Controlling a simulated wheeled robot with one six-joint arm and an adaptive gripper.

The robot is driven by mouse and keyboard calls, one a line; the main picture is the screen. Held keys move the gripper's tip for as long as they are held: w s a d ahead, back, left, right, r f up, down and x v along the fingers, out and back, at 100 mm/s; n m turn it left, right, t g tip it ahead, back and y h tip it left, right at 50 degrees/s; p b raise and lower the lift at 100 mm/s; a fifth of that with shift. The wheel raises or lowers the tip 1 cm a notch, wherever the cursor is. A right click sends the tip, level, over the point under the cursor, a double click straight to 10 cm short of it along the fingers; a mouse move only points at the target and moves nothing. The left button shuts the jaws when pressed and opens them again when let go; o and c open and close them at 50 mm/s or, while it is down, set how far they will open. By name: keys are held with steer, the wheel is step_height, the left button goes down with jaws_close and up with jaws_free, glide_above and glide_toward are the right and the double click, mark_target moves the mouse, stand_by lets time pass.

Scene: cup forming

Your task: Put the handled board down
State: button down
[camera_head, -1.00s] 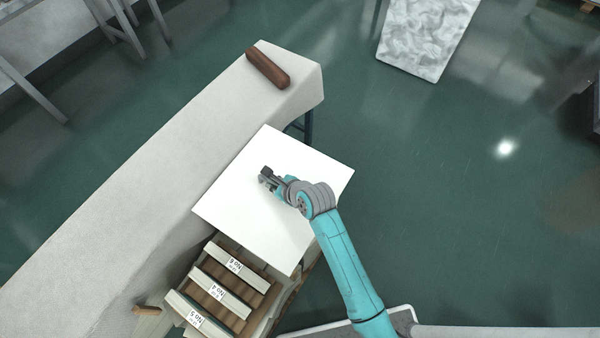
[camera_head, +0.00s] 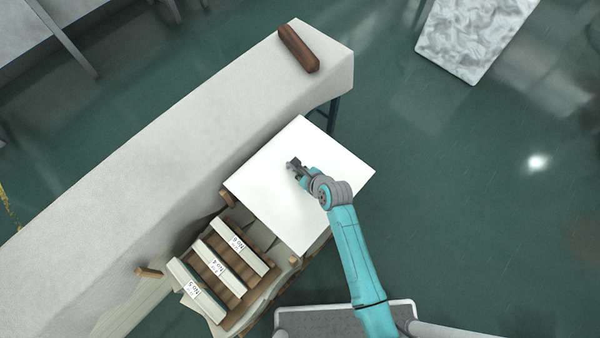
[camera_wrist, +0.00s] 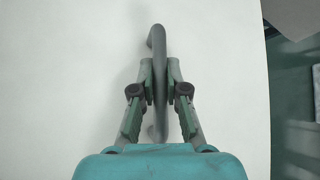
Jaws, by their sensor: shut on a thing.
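The handled board (camera_head: 285,205) is a white square panel with a grey bar handle, held roughly level in the head view. My gripper (camera_head: 293,166) is over its middle. In the wrist view my gripper (camera_wrist: 160,85) is shut on the grey handle (camera_wrist: 158,45), one finger on each side. The white board face (camera_wrist: 60,80) fills most of that view. What lies under the board is mostly hidden by it.
A long pale table (camera_head: 150,150) runs diagonally, with a brown rounded block (camera_head: 299,48) near its far end. Beside the board stands a wooden rack (camera_head: 235,285) with labelled white slabs (camera_head: 198,292). Green floor (camera_head: 450,200) lies open to the right.

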steer(key=shift+f, duration=0.65)
steer(key=shift+f, duration=0.1)
steer(key=c, duration=1.2)
jaws_free()
steer(key=v, duration=1.2)
